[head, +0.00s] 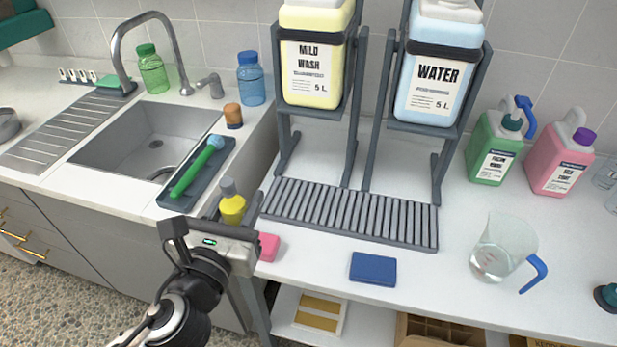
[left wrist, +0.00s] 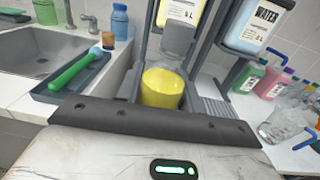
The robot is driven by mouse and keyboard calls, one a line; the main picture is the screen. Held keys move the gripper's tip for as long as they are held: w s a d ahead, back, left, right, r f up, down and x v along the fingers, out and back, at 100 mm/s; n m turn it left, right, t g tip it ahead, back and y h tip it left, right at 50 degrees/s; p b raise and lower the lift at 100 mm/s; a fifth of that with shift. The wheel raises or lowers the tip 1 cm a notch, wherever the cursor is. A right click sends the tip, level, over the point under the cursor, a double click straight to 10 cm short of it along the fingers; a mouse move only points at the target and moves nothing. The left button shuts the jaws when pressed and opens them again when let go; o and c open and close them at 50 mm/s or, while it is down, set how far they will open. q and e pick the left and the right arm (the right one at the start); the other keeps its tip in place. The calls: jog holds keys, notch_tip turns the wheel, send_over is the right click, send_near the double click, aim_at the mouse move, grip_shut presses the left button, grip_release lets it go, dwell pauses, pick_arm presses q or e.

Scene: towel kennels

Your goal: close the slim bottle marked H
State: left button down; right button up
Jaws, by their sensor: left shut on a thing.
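My right gripper is not in view.
A slatted rack (head: 350,213) stands below the MILD WASH (head: 312,75) and WATER (head: 437,85) containers. A blue block (head: 373,269), a pink block (head: 268,246) and a clear jug (head: 503,248) are on the counter. A tray with a green brush (head: 195,172) lies beside the sink.

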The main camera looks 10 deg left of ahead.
pick_arm(q)
jog(key=shift+w, duration=0.4)
jog(key=shift+s+r, duration=0.1)
jog(key=shift+s, duration=0.05)
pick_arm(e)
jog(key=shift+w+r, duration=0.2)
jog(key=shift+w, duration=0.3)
pick_arm(q)
jog(key=shift+s+r, duration=0.1)
jog(key=shift+s, duration=0.3)
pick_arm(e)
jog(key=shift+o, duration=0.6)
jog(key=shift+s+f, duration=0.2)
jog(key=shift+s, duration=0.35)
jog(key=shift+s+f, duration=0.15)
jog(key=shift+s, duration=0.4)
pick_arm(q)
jog(key=shift+w+d, duration=0.25)
jog(key=shift+d, duration=0.05)
jog(key=w+d+m+g+h, duration=0.2)
jog(key=w+d+m+h, duration=0.3)
jog(key=w+d+h, duration=0.3)
jog(key=shift+w+d+r+m+h, duration=0.25)
jog(key=shift+w+d+m+h, duration=0.15)
jog(key=shift+w+d, duration=1.3)
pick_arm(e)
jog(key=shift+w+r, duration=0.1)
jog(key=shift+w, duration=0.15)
pick_arm(q)
jog(key=shift+s+d, duration=0.25)
